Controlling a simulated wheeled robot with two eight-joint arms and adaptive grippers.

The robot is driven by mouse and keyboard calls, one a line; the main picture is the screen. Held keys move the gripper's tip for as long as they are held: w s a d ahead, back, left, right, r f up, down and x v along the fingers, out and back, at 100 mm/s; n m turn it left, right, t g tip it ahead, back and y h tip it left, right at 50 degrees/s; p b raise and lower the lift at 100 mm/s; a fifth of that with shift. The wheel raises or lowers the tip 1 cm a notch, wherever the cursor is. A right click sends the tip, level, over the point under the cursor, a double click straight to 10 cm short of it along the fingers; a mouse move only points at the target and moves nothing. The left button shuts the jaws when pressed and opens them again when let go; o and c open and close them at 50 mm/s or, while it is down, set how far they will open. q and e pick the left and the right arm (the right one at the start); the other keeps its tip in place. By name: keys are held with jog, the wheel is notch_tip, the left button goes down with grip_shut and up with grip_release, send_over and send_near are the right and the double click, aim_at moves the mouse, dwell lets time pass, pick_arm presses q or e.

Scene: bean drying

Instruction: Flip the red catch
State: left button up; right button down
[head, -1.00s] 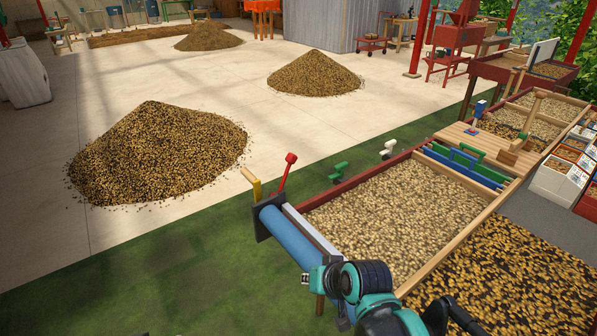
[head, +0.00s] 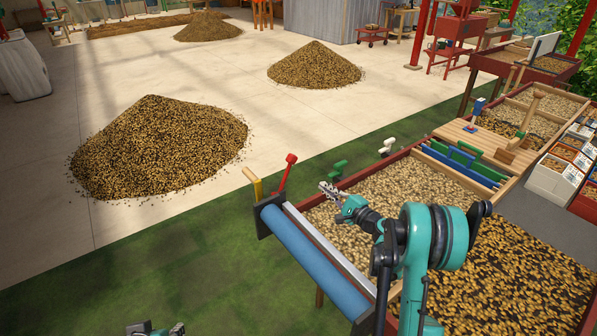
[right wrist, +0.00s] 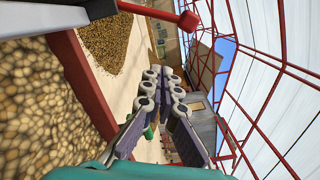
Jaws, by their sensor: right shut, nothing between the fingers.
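The red catch (head: 284,173) is a red lever with a round knob. It leans up and to the right, at the far end of the blue roller beside the bean tray. It also shows at the top of the right wrist view (right wrist: 188,20). My right gripper (head: 326,188) is shut and empty.
A yellow handle (head: 252,184) stands just left of the catch. The blue roller (head: 315,262) runs along the bean tray (head: 371,175). Green (head: 338,170) and white (head: 387,147) catches sit along the tray's far side. The green floor at left is clear.

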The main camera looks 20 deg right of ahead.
jog(key=shift+w, duration=0.1)
dwell(0.3)
jog(key=w+a+r+b, duration=0.1)
jog(key=w+a+b, duration=0.2)
jog(key=w+a, duration=0.4)
jog(key=shift+w+a+r+b, duration=0.15)
jog(key=shift+w+r+b, duration=0.25)
jog(key=shift+w, duration=0.4)
jog(key=shift+w, duration=0.15)
